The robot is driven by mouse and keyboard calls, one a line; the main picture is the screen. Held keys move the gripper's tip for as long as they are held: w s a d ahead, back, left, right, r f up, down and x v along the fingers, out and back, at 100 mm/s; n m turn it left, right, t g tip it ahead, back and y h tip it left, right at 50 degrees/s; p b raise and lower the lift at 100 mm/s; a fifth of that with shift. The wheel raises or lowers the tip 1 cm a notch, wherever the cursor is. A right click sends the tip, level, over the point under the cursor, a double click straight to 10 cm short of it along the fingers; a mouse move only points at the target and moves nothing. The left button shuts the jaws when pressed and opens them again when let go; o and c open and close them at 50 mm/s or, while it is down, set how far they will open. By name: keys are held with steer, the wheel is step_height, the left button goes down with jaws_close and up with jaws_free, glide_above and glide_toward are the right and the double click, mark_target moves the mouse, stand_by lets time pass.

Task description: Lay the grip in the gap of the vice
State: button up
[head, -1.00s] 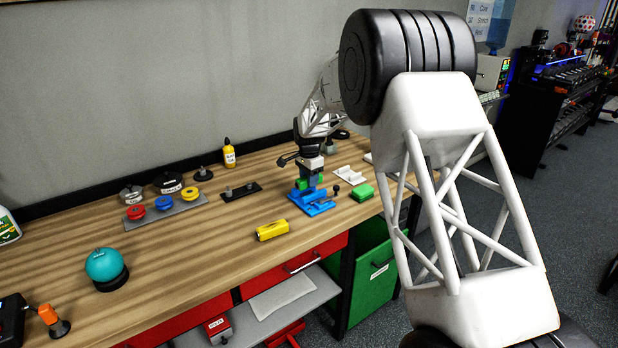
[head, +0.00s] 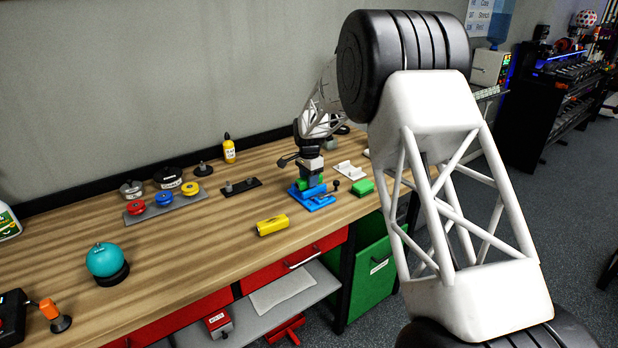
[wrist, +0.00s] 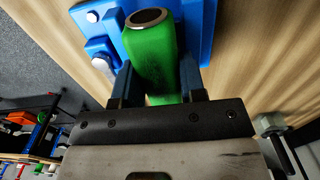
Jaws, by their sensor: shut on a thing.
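The green grip (wrist: 150,60) is a rounded bar with a dark round hole in its end. My gripper (wrist: 157,84) is shut on it, one finger on each side, and it also shows in the head view (head: 310,176). The blue vice (head: 318,204) stands on the bench right under my gripper. In the wrist view the vice (wrist: 204,18) shows behind and beside the grip. The grip is at the vice, but its lower part and the gap are largely hidden, so I cannot tell whether it rests in the gap.

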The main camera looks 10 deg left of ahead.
steer(key=shift+f, duration=0.2)
steer(key=o, duration=1)
steer(key=shift+o, duration=0.2)
steer(key=shift+r, duration=0.1)
steer(key=shift+r, duration=3.8)
